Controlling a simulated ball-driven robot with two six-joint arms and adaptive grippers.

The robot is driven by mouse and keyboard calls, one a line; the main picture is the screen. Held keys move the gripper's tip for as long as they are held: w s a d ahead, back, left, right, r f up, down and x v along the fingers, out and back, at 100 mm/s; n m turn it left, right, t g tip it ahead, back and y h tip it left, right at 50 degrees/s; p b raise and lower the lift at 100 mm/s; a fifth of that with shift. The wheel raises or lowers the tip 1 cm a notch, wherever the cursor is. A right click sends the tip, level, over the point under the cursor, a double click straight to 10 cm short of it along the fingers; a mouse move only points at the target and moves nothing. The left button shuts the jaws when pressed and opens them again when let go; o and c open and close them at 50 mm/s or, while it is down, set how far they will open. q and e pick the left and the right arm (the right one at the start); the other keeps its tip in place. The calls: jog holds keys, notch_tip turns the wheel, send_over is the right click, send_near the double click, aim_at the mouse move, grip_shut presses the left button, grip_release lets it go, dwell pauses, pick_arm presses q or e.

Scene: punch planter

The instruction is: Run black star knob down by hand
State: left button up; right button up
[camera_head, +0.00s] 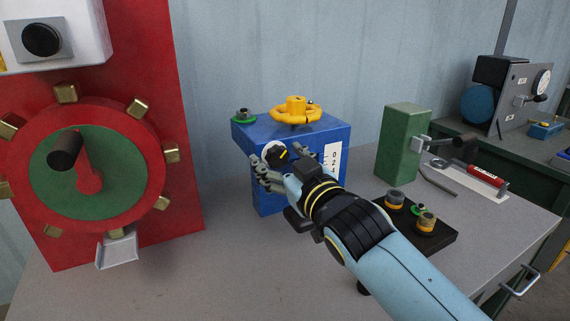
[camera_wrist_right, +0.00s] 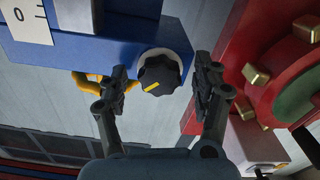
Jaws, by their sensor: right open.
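The black star knob (camera_head: 277,156) with a yellow pointer mark sits on a white round dial on the front face of the blue box (camera_head: 262,190). In the right wrist view the knob (camera_wrist_right: 158,75) shows between the two fingers. My right gripper (camera_head: 277,170) is open in front of the box, its fingers on either side of the knob. In the right wrist view my right gripper (camera_wrist_right: 163,80) shows a gap between each finger and the knob. My left gripper is not in view.
A yellow handwheel (camera_head: 296,112) and a small green-based part (camera_head: 243,115) are on top of the blue box. A red panel with a crank wheel (camera_head: 125,205) stands left. A green block (camera_head: 398,145) and a black tray (camera_head: 440,235) are right. The front table is clear.

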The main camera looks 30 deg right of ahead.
jog(key=s, duration=1.2)
jog(key=shift+a, duration=0.35)
notch_tip(320, 180, up, 10)
dwell(0.5)
notch_tip(320, 180, down, 10)
jog(key=w+b, duration=0.1)
jog(key=b, duration=0.8)
jog(key=w, duration=1)
jog(key=shift+w+d+r, duration=0.1)
jog(key=shift+w+d, duration=0.25)
jog(key=shift+w, duration=0.05)
